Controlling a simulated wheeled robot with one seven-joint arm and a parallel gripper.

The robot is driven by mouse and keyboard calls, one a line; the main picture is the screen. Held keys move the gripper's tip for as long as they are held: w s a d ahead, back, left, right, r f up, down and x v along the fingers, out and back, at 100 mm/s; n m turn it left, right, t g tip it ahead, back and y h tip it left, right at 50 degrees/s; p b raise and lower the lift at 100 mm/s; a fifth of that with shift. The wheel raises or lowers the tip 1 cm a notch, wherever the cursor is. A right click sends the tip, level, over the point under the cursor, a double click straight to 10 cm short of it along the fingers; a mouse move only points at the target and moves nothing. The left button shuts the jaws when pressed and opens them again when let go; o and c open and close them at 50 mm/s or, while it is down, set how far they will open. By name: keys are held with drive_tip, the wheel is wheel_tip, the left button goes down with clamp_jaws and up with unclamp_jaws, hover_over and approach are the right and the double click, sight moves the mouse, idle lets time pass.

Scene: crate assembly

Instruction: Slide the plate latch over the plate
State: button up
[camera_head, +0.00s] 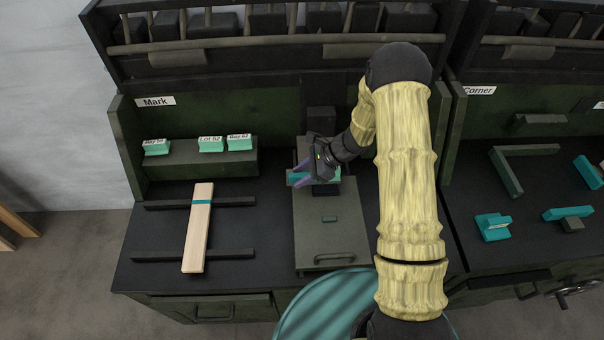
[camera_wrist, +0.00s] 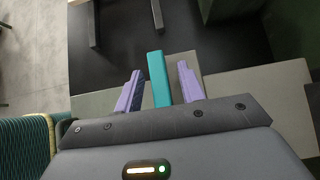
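A teal bar (camera_wrist: 160,78), which looks like the plate latch, lies between my fingers in the wrist view. In the head view its teal end (camera_head: 297,178) shows beside my gripper (camera_head: 303,174), at the far part of a grey-green board. My two purple fingers (camera_wrist: 159,88) are apart, one on each side of the bar. A gap shows between the bar and the right finger; contact on the left side I cannot tell. The grey-green board (camera_head: 317,237) with a handle at its near edge may be the plate. My gripper and arm hide part of the latch.
A wooden slat (camera_head: 197,236) with a teal band lies across two dark rails at the left. Several labelled teal blocks (camera_head: 211,144) stand on a ledge behind it. A back panel and shelf (camera_head: 280,50) close off the far side. Other parts lie on the right bench.

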drive_tip(key=b+v, duration=0.1)
drive_tip(key=v, duration=1.6)
drive_tip(key=shift+b, duration=0.4)
drive_tip(key=shift+s+d+r, duration=0.1)
drive_tip(key=shift+r, duration=0.05)
